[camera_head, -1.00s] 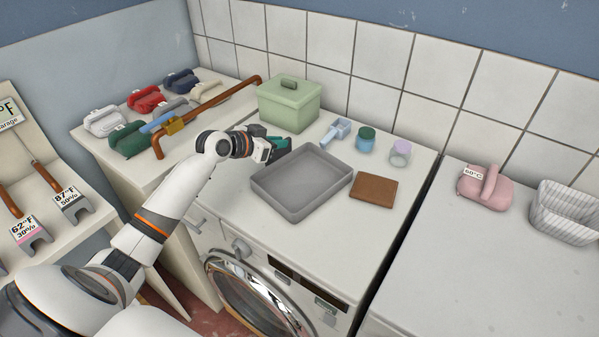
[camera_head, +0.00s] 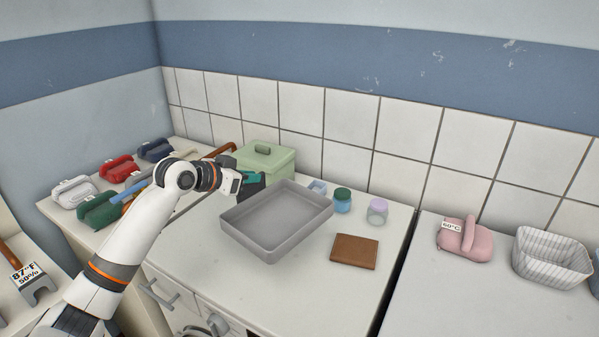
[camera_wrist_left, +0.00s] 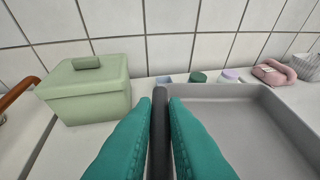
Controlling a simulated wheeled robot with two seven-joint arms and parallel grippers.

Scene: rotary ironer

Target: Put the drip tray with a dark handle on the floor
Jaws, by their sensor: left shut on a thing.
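The drip tray (camera_head: 275,220) is a grey, shallow, empty rectangular pan in the middle of the head view. It appears level and raised a little above the white machine top (camera_head: 300,300). Its dark handle (camera_wrist_left: 160,130) stands between the teal fingers in the left wrist view. My left gripper (camera_head: 256,180) is shut on this handle at the tray's left end, and the tray spreads to the right in the wrist view (camera_wrist_left: 235,120). In the head view the handle is mostly hidden by the fingers. My right gripper is not in view.
A green lidded box (camera_head: 268,158) stands close behind the gripper. A blue scoop (camera_head: 318,187), two jars (camera_head: 342,200) (camera_head: 377,211) and a brown folded item (camera_head: 355,251) are near the tray. Several colored irons stand left. The floor is not visible now.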

